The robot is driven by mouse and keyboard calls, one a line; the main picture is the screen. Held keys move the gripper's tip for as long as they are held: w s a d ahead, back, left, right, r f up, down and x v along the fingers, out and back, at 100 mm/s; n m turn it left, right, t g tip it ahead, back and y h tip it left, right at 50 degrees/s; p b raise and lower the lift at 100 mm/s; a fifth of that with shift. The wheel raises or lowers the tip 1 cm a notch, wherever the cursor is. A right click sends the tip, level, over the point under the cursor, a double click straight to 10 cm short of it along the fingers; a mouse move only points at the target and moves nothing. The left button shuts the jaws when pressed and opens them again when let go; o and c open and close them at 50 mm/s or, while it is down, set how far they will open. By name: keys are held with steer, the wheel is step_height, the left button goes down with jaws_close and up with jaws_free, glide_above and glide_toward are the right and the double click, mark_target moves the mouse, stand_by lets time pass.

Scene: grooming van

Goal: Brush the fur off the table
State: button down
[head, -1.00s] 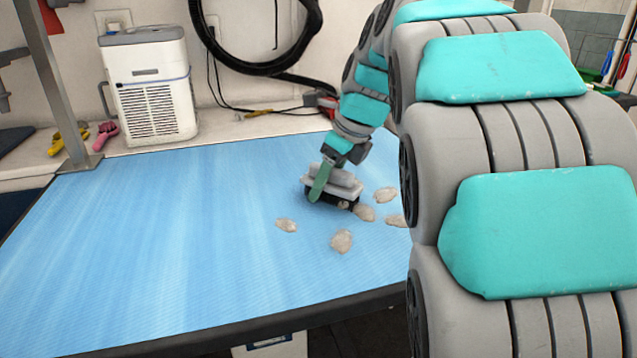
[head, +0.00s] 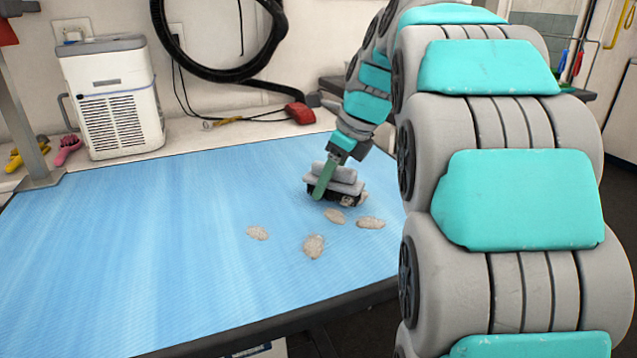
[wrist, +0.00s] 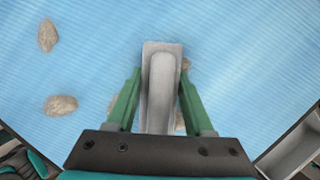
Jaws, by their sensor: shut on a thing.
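My gripper (head: 326,181) is shut on a grey brush (head: 342,174) with dark bristles. The brush is held bristles down, low at the table surface; exact contact is hard to tell. In the wrist view the grey brush back (wrist: 161,85) sits between the green fingers. The blue grooming table (head: 150,245) carries several beige fur clumps. One clump (head: 257,232) lies to the left, one (head: 314,246) nearer the front edge, and two (head: 335,215) (head: 370,222) just in front of the brush. Another clump (head: 363,198) is partly hidden at the brush's right end.
A white box-shaped appliance (head: 112,100), a pink tool (head: 67,149) and a yellow tool (head: 28,152) stand behind the table. A black hose (head: 270,45) hangs on the wall. A metal post (head: 25,110) rises at the left corner. The table's left half is clear.

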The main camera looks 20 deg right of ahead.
mark_target(295, 212)
steer(key=shift+d+f, duration=0.15)
steer(key=shift+d, duration=1.5)
steer(key=shift+w+d, duration=0.15)
steer(key=shift+d, duration=1.5)
steer(key=shift+s, duration=0.9)
steer(key=shift+a, duration=1.65)
steer(key=shift+s+a+f, duration=0.1)
steer(key=shift+s+a, duration=0.05)
steer(key=shift+a, duration=1.55)
steer(key=shift+a+r, duration=0.15)
steer(key=shift+a, duration=1.55)
steer(key=shift+a+r, duration=0.1)
steer(key=shift+a, duration=1.6)
steer(key=shift+s+a+f, duration=0.15)
steer(key=shift+a, duration=2.35)
steer(key=shift+s+a+f, duration=0.1)
steer(key=shift+a, duration=2.35)
steer(key=shift+s, duration=0.8)
steer(key=shift+d+r, duration=0.2)
steer(key=shift+d, duration=1.6)
steer(key=shift+w+d+f, duration=0.1)
steer(key=shift+d, duration=1.65)
steer(key=shift+w+d, duration=0.1)
steer(key=shift+d, duration=1.6)
